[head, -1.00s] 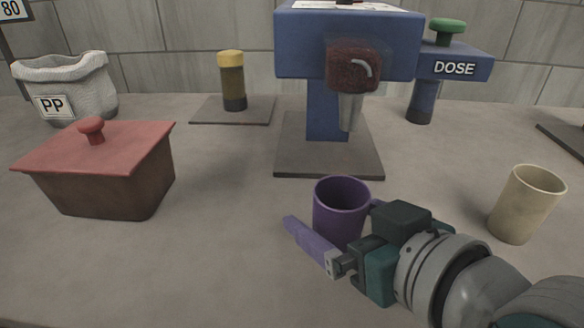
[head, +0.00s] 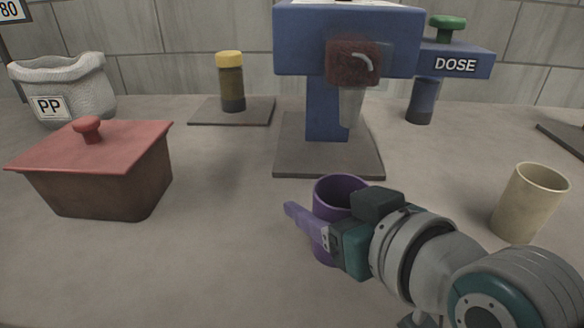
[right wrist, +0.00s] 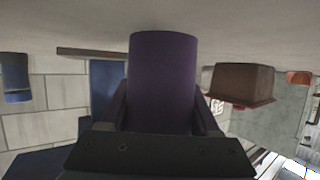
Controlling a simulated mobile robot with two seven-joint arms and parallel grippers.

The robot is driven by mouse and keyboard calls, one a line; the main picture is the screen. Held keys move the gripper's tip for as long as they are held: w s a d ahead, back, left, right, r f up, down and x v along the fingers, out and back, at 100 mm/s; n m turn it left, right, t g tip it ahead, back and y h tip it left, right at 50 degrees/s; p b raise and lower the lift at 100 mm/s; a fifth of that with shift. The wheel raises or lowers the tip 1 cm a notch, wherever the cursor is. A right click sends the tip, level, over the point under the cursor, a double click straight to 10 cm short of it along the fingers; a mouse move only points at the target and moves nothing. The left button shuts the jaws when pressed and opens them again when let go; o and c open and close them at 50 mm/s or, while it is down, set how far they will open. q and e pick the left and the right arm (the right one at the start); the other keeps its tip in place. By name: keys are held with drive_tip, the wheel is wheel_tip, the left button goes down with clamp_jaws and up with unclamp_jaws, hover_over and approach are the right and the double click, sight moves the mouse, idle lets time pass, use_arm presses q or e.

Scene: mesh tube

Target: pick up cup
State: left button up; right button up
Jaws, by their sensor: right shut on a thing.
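A purple cup (head: 333,189) stands upright on the counter in front of the blue machine in the head view. In the right wrist view the purple cup (right wrist: 163,85) fills the space between the two fingers (right wrist: 160,112), and that picture is upside down. A beige cup (head: 529,202) stands apart at the right. My left gripper is not in view.
The blue machine (head: 345,45) with a grey base plate (head: 290,160) stands behind the cup. A brown box with a red lid (head: 95,150) is at left. A yellow-capped jar (head: 231,80), a PP sack (head: 65,85) and a DOSE unit (head: 455,65) are behind. The front-left counter is clear.

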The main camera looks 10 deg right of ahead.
drive_tip(key=c, duration=0.5)
drive_tip(key=shift+r, duration=0.1)
